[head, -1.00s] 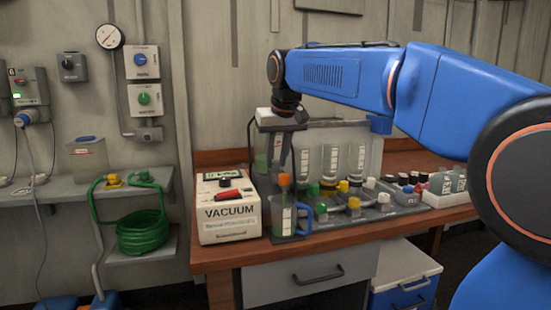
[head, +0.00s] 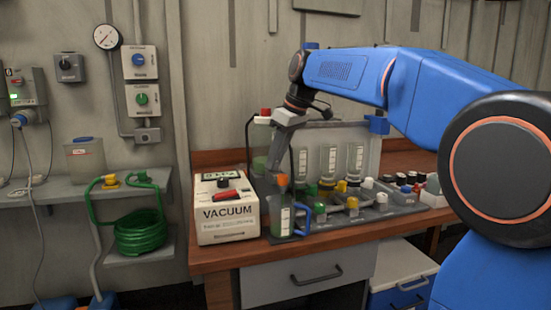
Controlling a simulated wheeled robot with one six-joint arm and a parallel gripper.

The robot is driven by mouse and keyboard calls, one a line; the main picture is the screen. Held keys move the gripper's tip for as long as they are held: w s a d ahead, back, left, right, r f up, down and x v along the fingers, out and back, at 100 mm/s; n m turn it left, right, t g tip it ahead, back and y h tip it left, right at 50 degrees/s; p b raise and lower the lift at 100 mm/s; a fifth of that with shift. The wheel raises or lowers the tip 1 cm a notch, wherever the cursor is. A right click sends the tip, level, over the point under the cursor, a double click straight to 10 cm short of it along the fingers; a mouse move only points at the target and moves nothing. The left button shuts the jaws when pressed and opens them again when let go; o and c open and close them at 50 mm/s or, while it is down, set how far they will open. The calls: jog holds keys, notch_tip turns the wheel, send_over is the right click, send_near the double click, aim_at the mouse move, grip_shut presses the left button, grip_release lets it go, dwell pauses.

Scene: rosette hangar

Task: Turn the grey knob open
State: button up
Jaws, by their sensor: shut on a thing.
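My gripper (head: 276,170) points down at the left end of the bench rig, with its fingertips beside and partly over an orange cap (head: 282,181). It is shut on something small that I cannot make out. The cap tops a clear bottle (head: 283,222) with a blue handle at its right. I cannot pick out the grey knob for sure; it may be hidden by my fingers or the bottle. Right of the bottle, the grey manifold (head: 400,207) carries green, yellow and pale knobs, including a white one (head: 382,199).
A white vacuum box (head: 228,232) stands close left of the bottle. Clear cylinders (head: 328,162) stand behind the manifold. A wall switch with a dark knob (head: 66,64) and a green hose coil (head: 140,235) are at the left. The bench front edge (head: 330,252) is clear.

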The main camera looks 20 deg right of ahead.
dwell(0.3)
jog(key=o, duration=0.8)
jog(key=shift+c, duration=0.2)
jog(key=v, duration=1.7)
jog(key=shift+w+r, duration=0.15)
jog(key=shift+r, duration=0.1)
jog(key=shift+d+f, duration=0.1)
jog(key=s+f+m+h, duration=0.1)
jog(key=s+f+m, duration=0.2)
jog(key=s+f, duration=0.6)
jog(key=s+d+f+m+t+h, duration=0.1)
jog(key=s+f+m, duration=0.2)
jog(key=s+f, duration=0.7)
jog(key=s+f+m+h, duration=0.1)
jog(key=s+f, duration=0.9)
jog(key=f, duration=1.4)
jog(key=shift+s+d+f+m, duration=0.2)
jog(key=shift+d+f+m, duration=0.2)
jog(key=shift+m, duration=0.5)
